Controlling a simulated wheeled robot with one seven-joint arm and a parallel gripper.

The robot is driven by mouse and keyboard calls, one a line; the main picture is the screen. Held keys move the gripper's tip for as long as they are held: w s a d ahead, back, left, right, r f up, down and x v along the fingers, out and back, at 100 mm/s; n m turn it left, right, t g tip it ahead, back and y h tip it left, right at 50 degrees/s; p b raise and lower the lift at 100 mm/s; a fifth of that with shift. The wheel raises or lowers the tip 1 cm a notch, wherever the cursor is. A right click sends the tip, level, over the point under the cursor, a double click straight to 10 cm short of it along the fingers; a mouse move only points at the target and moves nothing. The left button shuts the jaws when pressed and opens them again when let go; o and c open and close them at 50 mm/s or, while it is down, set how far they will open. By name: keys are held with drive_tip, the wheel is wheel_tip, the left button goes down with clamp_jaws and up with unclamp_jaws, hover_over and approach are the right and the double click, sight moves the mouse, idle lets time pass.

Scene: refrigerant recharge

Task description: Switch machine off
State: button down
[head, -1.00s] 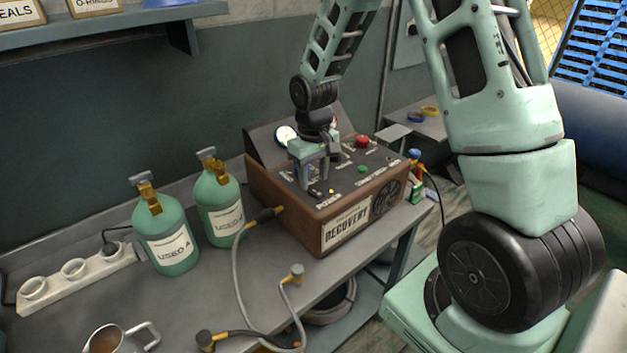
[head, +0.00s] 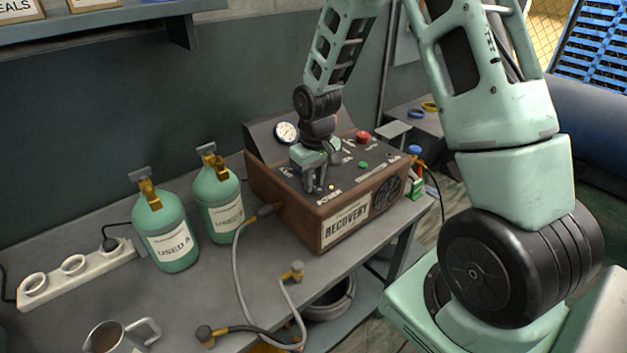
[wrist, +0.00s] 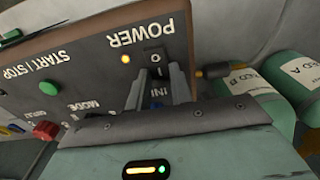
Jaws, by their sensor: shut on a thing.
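The recovery machine (head: 345,225) is a brown box with a dark sloped control panel, standing on the grey bench. My gripper (head: 318,188) is over the left front part of its panel, pointing down. A yellow light (wrist: 126,58) glows beside the switch. A green button (wrist: 49,88) and a red button (wrist: 46,130) are farther left on the panel.
Two green cylinders (head: 168,235) (head: 222,205) marked USED stand left of the machine. A grey hose (head: 238,285) runs from the machine's side along the bench front. A power strip (head: 75,270) and a metal mug (head: 120,338) are at the left.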

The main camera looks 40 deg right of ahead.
drive_tip(key=shift+s+f+t+b, duration=0.15)
drive_tip(key=shift+s+t+b, duration=0.1)
drive_tip(key=shift+t+b, duration=0.6)
drive_tip(key=shift+s+r+t+b, duration=0.1)
drive_tip(key=shift+r+t+b, duration=0.25)
drive_tip(key=shift+t, duration=0.2)
drive_tip(key=c, duration=1.2)
unclamp_jaws()
drive_tip(key=shift+c, duration=0.2)
drive_tip(key=v, duration=1.7)
drive_tip(key=shift+d+r+p, duration=0.1)
drive_tip(key=shift+p, duration=0.2)
